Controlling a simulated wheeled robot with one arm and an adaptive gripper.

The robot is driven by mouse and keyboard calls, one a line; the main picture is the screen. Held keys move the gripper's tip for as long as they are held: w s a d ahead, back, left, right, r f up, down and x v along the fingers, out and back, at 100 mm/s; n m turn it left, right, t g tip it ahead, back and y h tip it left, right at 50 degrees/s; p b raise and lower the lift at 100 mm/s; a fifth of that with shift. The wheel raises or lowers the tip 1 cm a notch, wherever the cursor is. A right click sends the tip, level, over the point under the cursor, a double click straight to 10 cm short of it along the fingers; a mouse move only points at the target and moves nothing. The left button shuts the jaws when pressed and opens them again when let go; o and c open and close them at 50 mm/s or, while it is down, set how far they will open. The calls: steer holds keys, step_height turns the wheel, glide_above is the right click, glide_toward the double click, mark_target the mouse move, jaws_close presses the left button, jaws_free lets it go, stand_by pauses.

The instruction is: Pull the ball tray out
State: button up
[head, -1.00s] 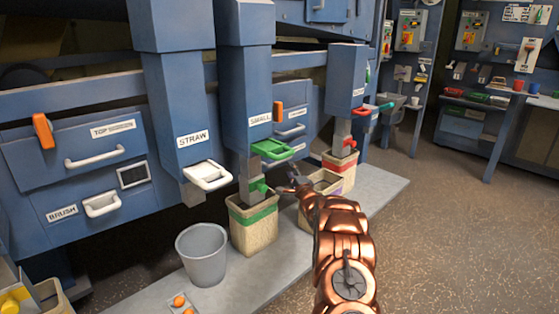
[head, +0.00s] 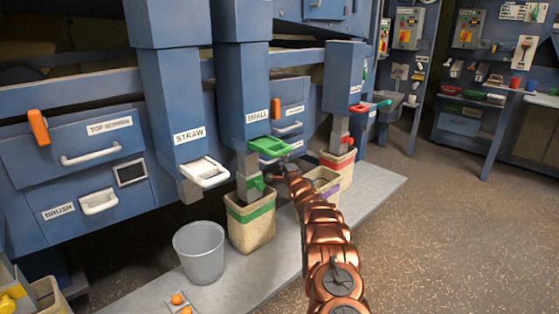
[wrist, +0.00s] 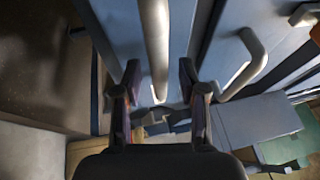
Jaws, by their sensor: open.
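No label reading ball tray is legible. Behind the chute marked SMALL, a blue front carries a pale handle (head: 289,128), with another pale handle (head: 296,145) just below it. My gripper (head: 281,172) is low beside these, partly lost against the green-handled chute. In the wrist view my gripper (wrist: 158,82) is open, and a pale bar handle (wrist: 155,35) runs between its two fingers. The fingers are not closed on the bar. A second pale handle (wrist: 247,62) is to the right of the fingers.
The SMALL chute (head: 242,80) with its green handle (head: 269,147) stands close left of my gripper. Lined bins (head: 250,222) and a grey bucket (head: 199,250) stand below. Orange balls (head: 177,299) lie near the bucket. The floor at right is clear.

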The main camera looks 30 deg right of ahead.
steer(key=shift+w, duration=0.35)
jaws_close()
stand_by(0.4)
stand_by(0.4)
